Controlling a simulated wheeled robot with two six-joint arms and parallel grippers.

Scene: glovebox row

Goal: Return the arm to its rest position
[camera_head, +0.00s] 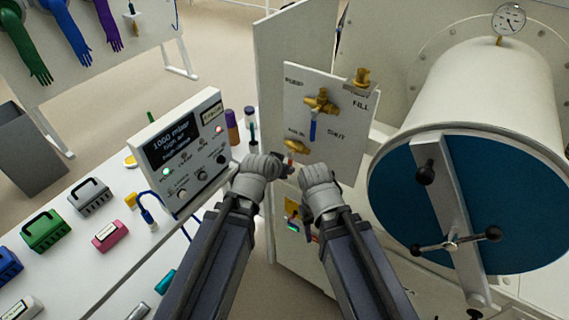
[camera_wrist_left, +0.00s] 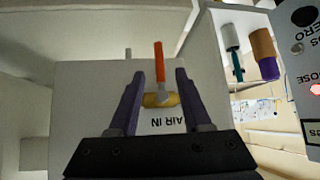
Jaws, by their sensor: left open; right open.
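My left gripper (camera_wrist_left: 156,76) is open in the left wrist view, with its two purple fingers apart. Between them show the brass AIR IN valve (camera_wrist_left: 160,99) and its orange-red lever (camera_wrist_left: 159,62); I cannot tell whether the fingers touch them. In the head view the AIR IN valve (camera_head: 296,146) is low on the white valve panel (camera_head: 345,115), just above my left gripper. My right gripper (camera_head: 306,218) is open beside the left one, below the panel; its fingers are mostly hidden by its wrist.
A grey meter box (camera_head: 180,150) stands close on the left, on a white table (camera_head: 75,265) with several small cases. A large white chamber with a blue door (camera_head: 520,200) and crossbar stands on the right. A brass valve with a blue lever (camera_head: 313,130) is above the AIR IN valve.

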